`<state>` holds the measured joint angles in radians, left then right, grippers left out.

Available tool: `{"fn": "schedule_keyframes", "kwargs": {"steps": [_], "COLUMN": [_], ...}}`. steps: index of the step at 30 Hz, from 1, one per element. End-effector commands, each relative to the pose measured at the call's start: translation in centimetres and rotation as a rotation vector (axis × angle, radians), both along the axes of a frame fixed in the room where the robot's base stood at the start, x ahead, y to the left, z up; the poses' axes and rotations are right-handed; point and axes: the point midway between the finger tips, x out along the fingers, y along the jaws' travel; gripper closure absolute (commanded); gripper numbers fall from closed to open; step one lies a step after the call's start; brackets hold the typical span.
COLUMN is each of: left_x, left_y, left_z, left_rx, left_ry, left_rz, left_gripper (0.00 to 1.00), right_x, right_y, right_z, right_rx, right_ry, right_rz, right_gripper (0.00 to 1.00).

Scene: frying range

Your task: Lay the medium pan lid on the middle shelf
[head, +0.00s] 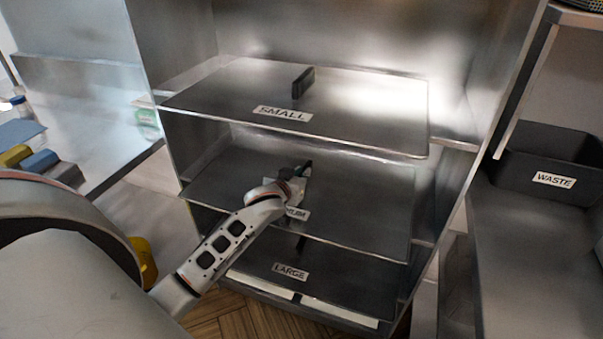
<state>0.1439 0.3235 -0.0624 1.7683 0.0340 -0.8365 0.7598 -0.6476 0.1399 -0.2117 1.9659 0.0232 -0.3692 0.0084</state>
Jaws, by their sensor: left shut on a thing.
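The medium pan lid (365,200) is a flat, dark, rectangular metal plate with a partly covered label. It lies inside the rack at the height of the middle shelf (423,247), roughly level. I cannot tell whether it rests fully on the shelf or is just above it. My left gripper (304,171) reaches in from the front left and is shut on the lid's handle, which it mostly hides. My right gripper is not in view.
A lid labelled SMALL (370,110) with an upright black handle (303,81) lies directly above. A lid labelled LARGE (345,285) lies below. Rack side walls stand close on both sides. A dark WASTE bin (510,172) stands at the right.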

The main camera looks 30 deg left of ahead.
Motion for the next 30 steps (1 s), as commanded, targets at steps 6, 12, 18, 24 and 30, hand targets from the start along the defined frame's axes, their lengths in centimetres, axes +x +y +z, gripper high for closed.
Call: {"fn": "schedule_keyframes", "kwargs": {"steps": [6, 12, 18, 24, 30], "left_x": [0.1, 0.1, 0.1, 0.0, 0.0], "left_y": [0.0, 0.0, -0.1, -0.1, -0.1], "left_z": [0.0, -0.3, -0.8, -1.0, -1.1], "left_rx": [0.0, 0.0, -0.001, -0.001, -0.001], "left_ry": [-0.006, -0.006, -0.003, 0.0, 0.002], "left_rz": [-0.001, -0.001, 0.0, -0.001, -0.001], "left_gripper": [1.0, 1.0, 1.0, 1.0, 0.68], "right_x": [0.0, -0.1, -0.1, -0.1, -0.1], "right_y": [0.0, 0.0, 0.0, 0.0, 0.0], "right_z": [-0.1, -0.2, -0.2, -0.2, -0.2], "right_rx": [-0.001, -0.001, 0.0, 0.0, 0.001], "right_ry": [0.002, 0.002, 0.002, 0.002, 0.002], "right_rz": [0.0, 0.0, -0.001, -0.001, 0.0], "right_gripper": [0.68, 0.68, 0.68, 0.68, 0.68]}}
